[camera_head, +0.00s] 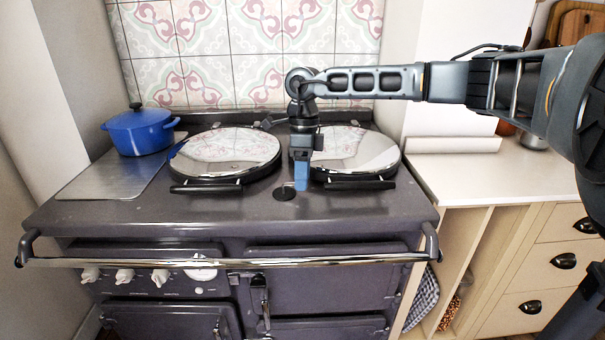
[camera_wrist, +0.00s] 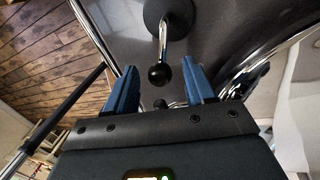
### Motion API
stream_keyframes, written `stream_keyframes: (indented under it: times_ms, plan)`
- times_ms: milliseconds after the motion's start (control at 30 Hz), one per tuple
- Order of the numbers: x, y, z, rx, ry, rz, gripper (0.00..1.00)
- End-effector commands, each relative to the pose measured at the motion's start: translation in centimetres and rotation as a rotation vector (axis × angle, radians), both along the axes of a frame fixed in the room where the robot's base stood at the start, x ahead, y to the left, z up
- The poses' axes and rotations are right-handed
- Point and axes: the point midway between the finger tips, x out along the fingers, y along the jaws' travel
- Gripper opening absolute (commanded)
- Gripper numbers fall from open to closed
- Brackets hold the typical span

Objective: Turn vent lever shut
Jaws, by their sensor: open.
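The vent lever shows in the wrist view as a thin chrome rod with a black ball knob (camera_wrist: 160,75), rising from a round dark plate (camera_wrist: 165,13). My gripper (camera_wrist: 160,67) is open. Its two blue fingers stand either side of the knob, with a visible gap on each side. In the head view my gripper (camera_head: 301,185) points down over the front of the range top, between the two hob lids. A round dark disc (camera_head: 284,194) lies just left of the fingertips. I cannot make out the rod or knob there.
Two shiny round lids (camera_head: 228,152) (camera_head: 355,150) flank my gripper closely. A blue pot (camera_head: 140,132) stands on a metal plate (camera_head: 105,183) at the left. A chrome rail (camera_head: 220,260) runs along the range front. A pale counter (camera_head: 500,170) is at the right.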

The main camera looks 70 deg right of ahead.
Motion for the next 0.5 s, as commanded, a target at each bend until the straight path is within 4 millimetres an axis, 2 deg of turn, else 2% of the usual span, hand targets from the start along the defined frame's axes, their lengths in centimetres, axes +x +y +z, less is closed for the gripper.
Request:
stream_keyframes:
  times_ms: [300, 500]
  plan:
    - [0.0, 0.07, -0.32, 0.0, -0.001, 0.0, 0.54]
    - [0.0, 0.07, -0.31, 0.0, -0.001, 0.0, 0.35]
